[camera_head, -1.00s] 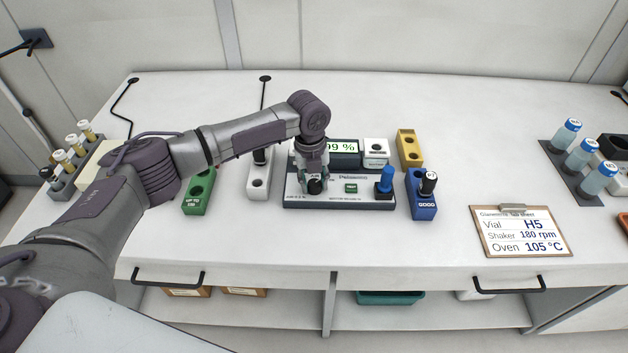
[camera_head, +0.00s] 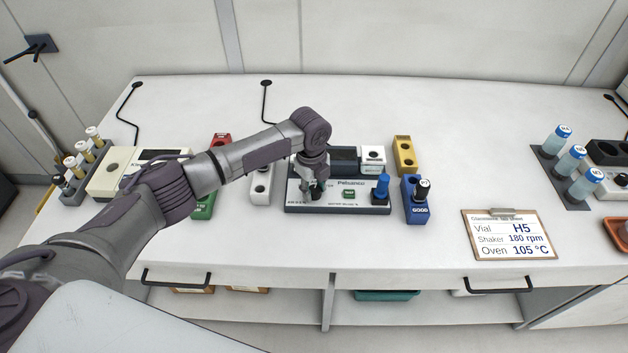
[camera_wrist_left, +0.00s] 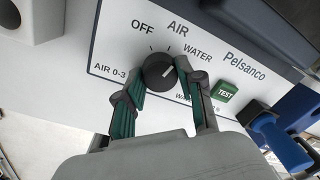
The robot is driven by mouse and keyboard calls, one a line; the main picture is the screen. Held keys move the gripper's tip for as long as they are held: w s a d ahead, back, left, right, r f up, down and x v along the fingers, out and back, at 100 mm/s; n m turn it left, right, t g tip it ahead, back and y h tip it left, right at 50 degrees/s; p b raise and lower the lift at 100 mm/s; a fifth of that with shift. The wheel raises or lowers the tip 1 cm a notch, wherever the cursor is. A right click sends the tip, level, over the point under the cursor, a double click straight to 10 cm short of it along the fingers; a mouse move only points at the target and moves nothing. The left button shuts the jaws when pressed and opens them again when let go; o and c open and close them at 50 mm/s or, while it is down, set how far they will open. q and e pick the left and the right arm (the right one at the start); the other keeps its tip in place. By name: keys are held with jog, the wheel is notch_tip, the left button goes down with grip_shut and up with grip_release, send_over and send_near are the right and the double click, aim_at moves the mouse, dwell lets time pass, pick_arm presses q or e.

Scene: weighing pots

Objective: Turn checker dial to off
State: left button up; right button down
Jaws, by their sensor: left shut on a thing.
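The checker (camera_head: 345,208) is a light box with a dark base on the bench, labelled Pelsanco. Its display (camera_head: 345,156) looks dark. The black dial (camera_wrist_left: 158,71) shows in the left wrist view, with OFF, AIR and WATER printed around it and a light pointer mark on top. My left gripper (camera_wrist_left: 156,82) is shut on the dial, one green-padded finger on each side. In the head view my left gripper (camera_head: 312,189) is over the panel's left part and partly hides the dial. A green TEST button (camera_wrist_left: 225,91) is right of the dial. My right gripper is out of view.
A blue plug (camera_head: 381,187) stands at the checker's right end. Blue (camera_head: 417,208), yellow (camera_head: 404,155), white (camera_head: 261,186) and green (camera_head: 204,207) blocks stand around it. A clipboard (camera_head: 508,236) lies to the right, with bare bench between.

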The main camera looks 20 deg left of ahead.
aim_at(315, 192)
pick_arm(q)
jog(key=n+p, duration=0.2)
jog(key=n, duration=0.1)
jog(key=n+p, duration=0.2)
jog(key=n, duration=0.1)
jog(key=shift+r+n, duration=0.2)
jog(key=shift+n, duration=0.1)
jog(key=n+p, duration=0.2)
jog(key=n, duration=0.1)
jog(key=shift+d+y, duration=0.1)
jog(key=shift+y, duration=0.2)
jog(key=shift+f+n+p, duration=0.1)
jog(key=shift+n+p, duration=0.45)
jog(key=shift+n, duration=0.65)
jog(key=shift+w, duration=0.1)
jog(key=o, duration=1.1)
jog(key=shift+o, duration=0.2)
notch_tip(315, 192, up, 12)
jog(key=shift+s+d, duration=0.15)
jog(key=shift+s, duration=0.2)
